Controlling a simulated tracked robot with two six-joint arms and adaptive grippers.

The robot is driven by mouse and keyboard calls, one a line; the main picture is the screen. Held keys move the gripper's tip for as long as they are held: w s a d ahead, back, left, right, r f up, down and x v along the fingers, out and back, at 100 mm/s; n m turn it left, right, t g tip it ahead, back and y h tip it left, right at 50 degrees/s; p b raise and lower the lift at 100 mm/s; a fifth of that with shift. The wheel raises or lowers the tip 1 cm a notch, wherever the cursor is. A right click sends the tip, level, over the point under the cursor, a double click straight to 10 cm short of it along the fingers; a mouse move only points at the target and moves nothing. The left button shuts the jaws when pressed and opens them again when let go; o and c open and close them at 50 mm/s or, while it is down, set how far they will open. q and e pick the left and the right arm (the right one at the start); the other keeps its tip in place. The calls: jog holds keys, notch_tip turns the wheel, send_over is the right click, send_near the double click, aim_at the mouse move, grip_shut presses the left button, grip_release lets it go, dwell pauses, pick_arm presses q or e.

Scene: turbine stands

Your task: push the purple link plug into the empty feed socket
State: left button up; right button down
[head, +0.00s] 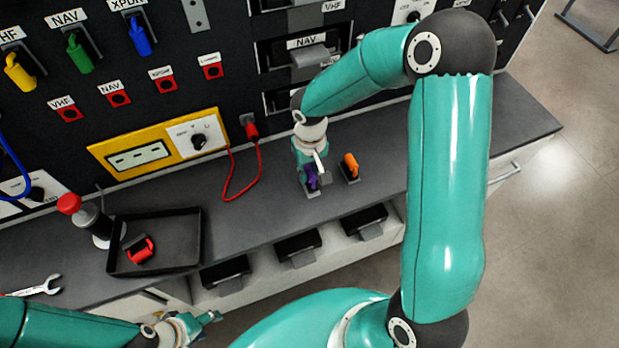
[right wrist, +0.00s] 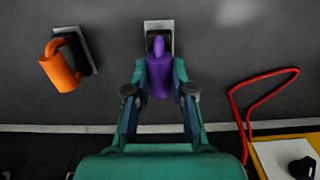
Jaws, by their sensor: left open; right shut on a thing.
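The purple link plug (head: 312,178) is at a small grey holder (head: 312,194) on the bench top. My right gripper (head: 311,168) is shut on the plug from above. In the right wrist view the purple plug (right wrist: 160,72) is between both fingertips, with the grey holder (right wrist: 158,27) just beyond it. I cannot tell whether the plug is still seated in the holder. Red-framed sockets with dark centres, such as the one labelled VHF (head: 69,111), sit on the panel. I cannot tell which is the feed socket. My left gripper (head: 205,320) is open and empty at the lower left.
An orange plug (head: 351,164) stands in a holder to the right of the purple one. A red cable (head: 234,183) loops onto the bench from a red plug (head: 250,129). A black tray (head: 187,240) holds a red piece. Yellow, green and blue plugs hang on the panel.

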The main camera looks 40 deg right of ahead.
jog(key=shift+r, duration=0.1)
jog(key=shift+r+p, duration=0.45)
jog(key=shift+r, duration=0.35)
